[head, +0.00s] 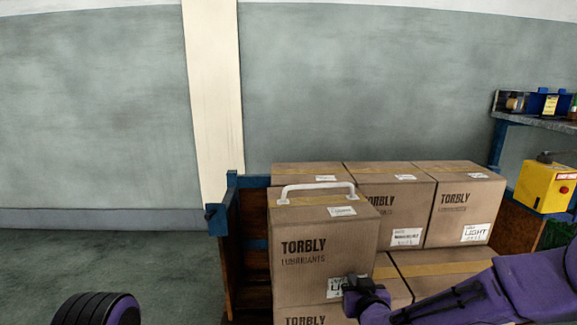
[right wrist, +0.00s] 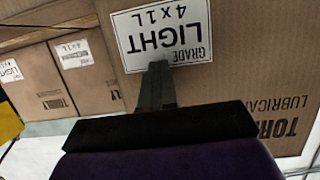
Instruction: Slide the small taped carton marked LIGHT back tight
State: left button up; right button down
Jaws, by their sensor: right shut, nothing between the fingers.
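The taped brown carton marked LIGHT (head: 315,235), with TORBLY print and a white handle on top, stands at the front left of the stack on another carton. There is a gap behind it to the back row, whose size I cannot tell. My right gripper (head: 366,290) is shut and empty at the lower right of its front face, over part of the label. In the right wrist view the closed fingers (right wrist: 156,85) point at the upside-down LIGHT label (right wrist: 160,35), against or very near the face. My left gripper is not in view.
Back-row cartons (head: 400,205) stand behind and to the right; the rightmost carton (head: 462,210) also reads LIGHT. Lower cartons (head: 435,262) lie in front of them. A blue and wooden crate frame (head: 232,240) borders the left. A yellow box (head: 543,187) stands at the right.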

jog(key=shift+w+d+r, duration=0.2)
jog(key=shift+w+r, duration=0.2)
jog(key=shift+w, duration=0.1)
jog(key=shift+s+d+f+p, duration=0.1)
jog(key=shift+s+f+p, duration=0.2)
jog(key=shift+s, duration=0.75)
jog(key=shift+s+f+p, duration=0.25)
jog(key=shift+s, duration=0.75)
